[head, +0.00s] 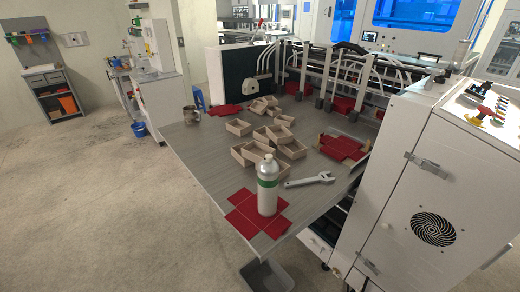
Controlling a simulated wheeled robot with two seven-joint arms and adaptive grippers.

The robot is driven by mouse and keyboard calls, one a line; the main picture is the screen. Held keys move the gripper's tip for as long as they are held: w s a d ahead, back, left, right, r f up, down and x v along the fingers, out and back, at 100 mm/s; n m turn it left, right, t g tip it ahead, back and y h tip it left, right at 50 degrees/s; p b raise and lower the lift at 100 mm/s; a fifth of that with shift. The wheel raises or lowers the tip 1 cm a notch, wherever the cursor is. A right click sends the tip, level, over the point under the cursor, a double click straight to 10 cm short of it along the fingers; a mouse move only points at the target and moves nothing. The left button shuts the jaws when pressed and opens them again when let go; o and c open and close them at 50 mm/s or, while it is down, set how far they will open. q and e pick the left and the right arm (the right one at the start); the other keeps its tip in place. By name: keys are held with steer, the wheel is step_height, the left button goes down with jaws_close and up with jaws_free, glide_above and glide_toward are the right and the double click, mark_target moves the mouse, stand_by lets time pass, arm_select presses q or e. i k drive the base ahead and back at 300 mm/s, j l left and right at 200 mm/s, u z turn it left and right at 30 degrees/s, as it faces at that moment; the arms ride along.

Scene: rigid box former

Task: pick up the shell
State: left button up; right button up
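Several small open beige box shells lie in a loose group on the grey table (205,160). One shell (238,127) sits at the left of the group, one (291,149) at the near right, and one (243,154) at the near left. Others behind overlap, so their edges are partly hidden. I cannot tell which one the task means. Neither of my grippers is in view.
A white bottle with a green band (268,190) stands on a red cross-shaped sheet (243,206) at the near corner. A wrench (308,181) lies beside it. The white machine (433,185) bounds the right.

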mark_target(255, 152)
steer(key=i+j+z, duration=0.2)
steer(key=j, duration=0.25)
steer(key=i+j+z, duration=0.2)
steer(key=j, duration=0.3)
steer(key=i+j+z, duration=0.2)
steer(key=j, duration=0.35)
steer(key=i+j+z, duration=0.25)
steer(key=j, duration=0.3)
steer(key=j+z, duration=0.2)
steer(key=j, duration=0.4)
steer(key=i+j+z, duration=0.2)
steer(key=j, duration=0.4)
steer(key=k, duration=0.1)
